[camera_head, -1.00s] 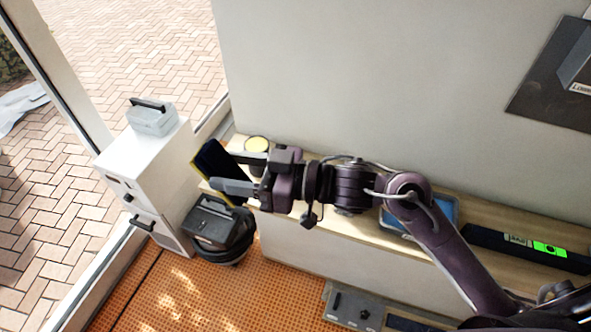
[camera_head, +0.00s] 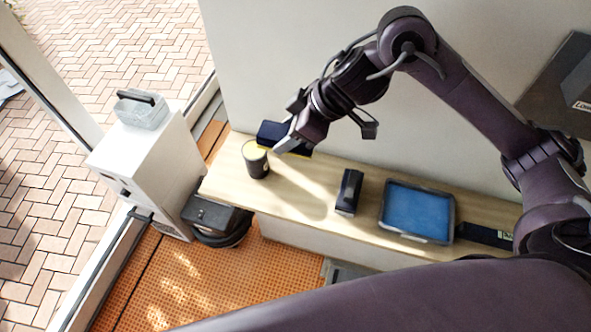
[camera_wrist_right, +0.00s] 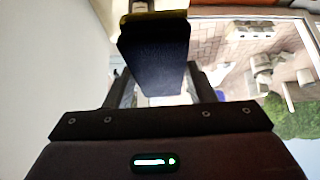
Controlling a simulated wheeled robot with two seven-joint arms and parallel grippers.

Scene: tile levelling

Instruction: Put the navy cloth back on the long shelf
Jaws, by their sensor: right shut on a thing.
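The navy cloth (camera_head: 270,131), a dark folded slab with a yellow edge, is held at the back of the long shelf (camera_head: 300,207), close to the wall. My right gripper (camera_head: 290,139) is shut on it and hides part of it. In the right wrist view the cloth (camera_wrist_right: 155,62) sits between the two fingers. The long shelf has a pale wooden top. I cannot tell whether the cloth touches it. My left gripper is not in view.
A black block (camera_head: 348,192), a blue tray (camera_head: 418,212) and a dark bar (camera_head: 484,236) stand farther right. Bare wood lies between tub and block. A white cabinet (camera_head: 150,175) stands left.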

